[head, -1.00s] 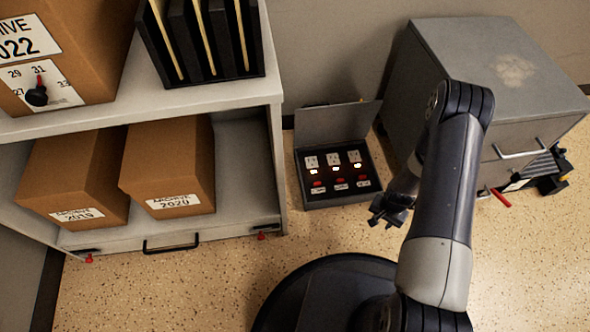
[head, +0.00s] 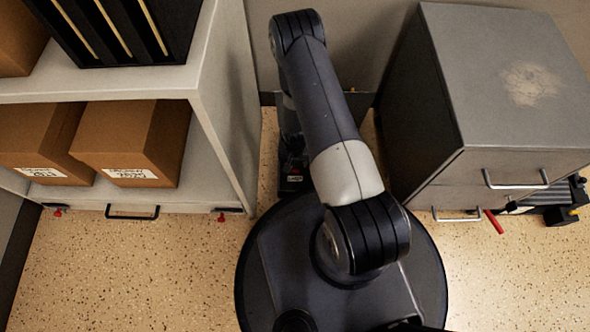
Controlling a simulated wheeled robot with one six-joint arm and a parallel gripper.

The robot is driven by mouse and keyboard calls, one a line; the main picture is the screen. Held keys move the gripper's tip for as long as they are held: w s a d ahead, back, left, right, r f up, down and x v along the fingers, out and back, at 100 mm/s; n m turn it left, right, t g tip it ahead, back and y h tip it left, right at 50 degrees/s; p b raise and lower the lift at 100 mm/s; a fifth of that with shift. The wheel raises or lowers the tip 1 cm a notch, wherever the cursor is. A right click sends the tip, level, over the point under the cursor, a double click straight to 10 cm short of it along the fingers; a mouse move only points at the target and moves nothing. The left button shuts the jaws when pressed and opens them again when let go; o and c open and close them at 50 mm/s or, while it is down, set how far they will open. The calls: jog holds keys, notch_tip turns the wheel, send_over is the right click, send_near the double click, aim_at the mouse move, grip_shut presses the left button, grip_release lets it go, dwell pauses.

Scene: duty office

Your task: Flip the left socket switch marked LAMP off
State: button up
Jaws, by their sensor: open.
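The dark socket box (head: 286,187) stands on the floor between the shelf unit and the grey cabinet. My arm covers most of it. Only its left edge shows, with a small pale label and a bit of red at its front left; the lettering is too small to read. The raised lid (head: 268,99) shows a little on either side of my arm. My gripper (head: 293,158) is mostly hidden by my arm. A dark part of it shows over the left side of the box. It is open, and I cannot tell whether it touches a switch.
The shelf unit (head: 226,110) with brown boxes (head: 135,145) and black files stands on the left. Speckled floor (head: 130,270) is clear in front.

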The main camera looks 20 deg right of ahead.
aim_at(295, 170)
notch_tip(295, 170, down, 6)
jog(key=shift+r+b, duration=0.1)
jog(key=shift+b, duration=0.8)
jog(key=shift+c, duration=0.3)
grip_shut()
